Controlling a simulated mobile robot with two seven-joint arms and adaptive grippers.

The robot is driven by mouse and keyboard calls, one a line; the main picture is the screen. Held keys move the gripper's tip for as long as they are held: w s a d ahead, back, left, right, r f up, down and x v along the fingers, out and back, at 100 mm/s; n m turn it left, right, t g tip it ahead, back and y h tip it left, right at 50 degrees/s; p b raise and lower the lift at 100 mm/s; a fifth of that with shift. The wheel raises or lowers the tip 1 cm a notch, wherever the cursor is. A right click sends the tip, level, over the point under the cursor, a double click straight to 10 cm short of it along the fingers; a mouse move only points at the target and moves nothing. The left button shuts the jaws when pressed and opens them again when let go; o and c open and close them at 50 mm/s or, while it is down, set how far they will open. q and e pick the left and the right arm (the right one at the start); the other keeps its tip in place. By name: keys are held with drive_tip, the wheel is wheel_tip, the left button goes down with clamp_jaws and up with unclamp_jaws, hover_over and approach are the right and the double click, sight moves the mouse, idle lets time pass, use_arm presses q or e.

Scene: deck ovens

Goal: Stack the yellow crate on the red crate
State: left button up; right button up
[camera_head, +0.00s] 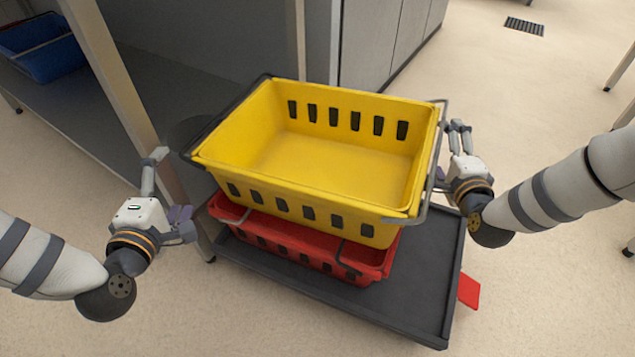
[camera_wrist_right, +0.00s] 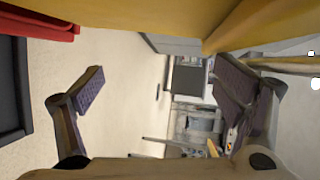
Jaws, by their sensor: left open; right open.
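The yellow crate (camera_head: 330,165) is empty and sits on top of the red crate (camera_head: 300,250), slightly turned and overhanging it toward the right and back. The red crate rests on a dark cart tray (camera_head: 400,310). My left gripper (camera_head: 172,185) is open beside the left side of the crates, apart from them. My right gripper (camera_head: 458,140) is open by the right side of the yellow crate, close to its metal handle; I cannot tell if it touches. The right wrist view shows its open fingers (camera_wrist_right: 160,95) with the yellow crate (camera_wrist_right: 130,15) above and the red crate (camera_wrist_right: 40,22) at upper left.
A grey table or shelf with a metal leg (camera_head: 115,80) stands close behind my left gripper. A blue crate (camera_head: 45,48) lies on the lower shelf at far left. Grey cabinets (camera_head: 385,40) stand behind.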

drive_tip(key=s+r, duration=0.2)
drive_tip(key=s, duration=0.9)
drive_tip(key=shift+s+r, duration=0.2)
drive_tip(key=shift+s, duration=0.2)
